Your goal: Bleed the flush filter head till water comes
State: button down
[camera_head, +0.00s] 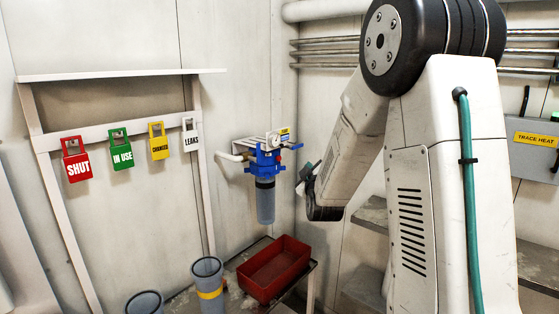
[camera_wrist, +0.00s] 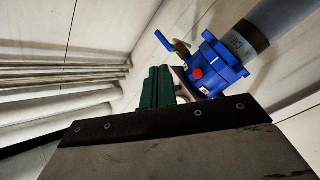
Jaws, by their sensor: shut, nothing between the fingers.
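The flush filter has a blue head (camera_head: 266,160) and a grey-blue bowl (camera_head: 265,203), and hangs upright on the wall under a gauge. In the wrist view, my gripper's green-grey fingers (camera_wrist: 160,86) are shut and empty, near the red button; contact cannot be told. No water shows.
A red tray (camera_head: 273,270) stands on a bench below the filter, with a grey cup with a yellow band (camera_head: 208,278) to its left. Colored tags (camera_head: 76,159) hang on a rail at left. Pipes (camera_wrist: 60,90) run along the wall. A trace heat box (camera_head: 533,147) is at right.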

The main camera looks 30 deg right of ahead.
jog(key=shift+w+a, duration=0.1)
jog(key=w+a, duration=0.3)
jog(key=w, duration=0.5)
dwell(0.4)
jog(key=shift+w, duration=0.1)
dwell(1.8)
jog(key=shift+w+a, duration=0.1)
jog(key=shift+w, duration=0.25)
jog(key=shift+w+a, duration=0.2)
jog(key=shift+w, duration=0.25)
dwell(0.7)
jog(key=shift+s+d, duration=0.1)
jog(key=shift+s, duration=0.05)
dwell(1.0)
jog(key=shift+s+d, duration=0.25)
jog(key=shift+s, duration=0.45)
jog(key=shift+s, duration=0.1)
jog(key=shift+s+d, duration=0.3)
jog(key=shift+s, duration=0.45)
jog(key=shift+s+d, duration=0.25)
jog(key=shift+s, duration=0.5)
jog(key=shift+s+d, duration=0.3)
jog(key=shift+s, duration=0.45)
